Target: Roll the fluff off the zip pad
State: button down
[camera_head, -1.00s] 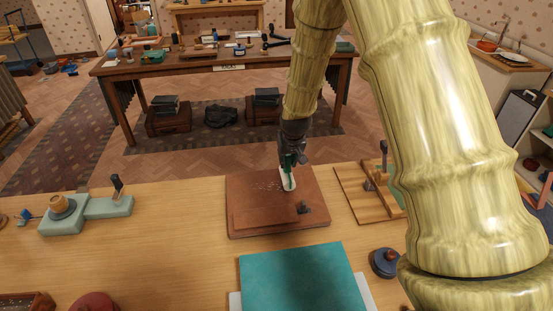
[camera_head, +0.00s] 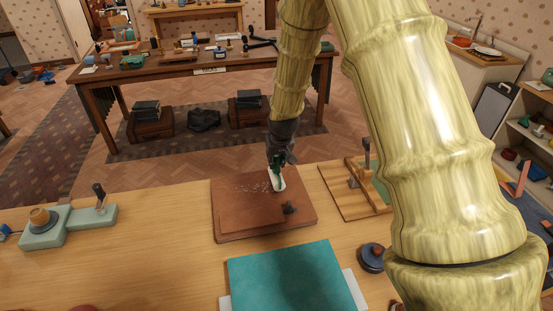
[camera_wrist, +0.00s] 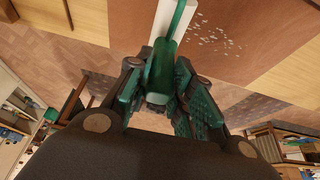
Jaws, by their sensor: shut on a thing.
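The zip pad (camera_head: 240,215) is a flat brown pad on the wooden table, with a small dark piece on its right front part. Pale fluff (camera_head: 250,187) lies scattered on its far half; the bits also show in the wrist view (camera_wrist: 208,32). My gripper (camera_head: 276,166) is shut on the green handle of a lint roller. The roller's white head (camera_head: 280,184) is low over the pad's far right part, just right of the fluff. I cannot tell whether it touches the pad. In the wrist view the green handle (camera_wrist: 163,62) sits between the fingers.
A teal folder (camera_head: 290,275) lies in front of the pad. A wooden stand (camera_head: 350,190) is to the right, a dark round object (camera_head: 371,257) to the front right. A pale green device (camera_head: 65,225) stands left. Bare tabletop lies between it and the pad.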

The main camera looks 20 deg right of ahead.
jog(key=shift+f, duration=0.7)
jog(key=shift+f, duration=0.2)
dwell(0.5)
jog(key=shift+w+a, duration=0.15)
jog(key=shift+a, duration=0.8)
jog(key=shift+w+a, duration=0.2)
jog(key=shift+a, duration=0.7)
jog(key=shift+w+a, duration=0.15)
jog(key=shift+a, duration=0.8)
jog(key=shift+w+a, duration=0.2)
jog(key=shift+a, duration=0.7)
jog(key=shift+w+a, duration=0.15)
jog(key=shift+a, duration=0.75)
jog(key=shift+w+a, duration=0.2)
jog(key=shift+a, duration=0.7)
jog(key=shift+a, duration=0.1)
jog(key=a, duration=0.1)
jog(key=a+r, duration=0.1)
jog(key=a, duration=0.1)
jog(key=w+a+r, duration=0.1)
jog(key=a, duration=0.1)
jog(key=shift+a+r, duration=0.1)
jog(key=shift+r, duration=0.05)
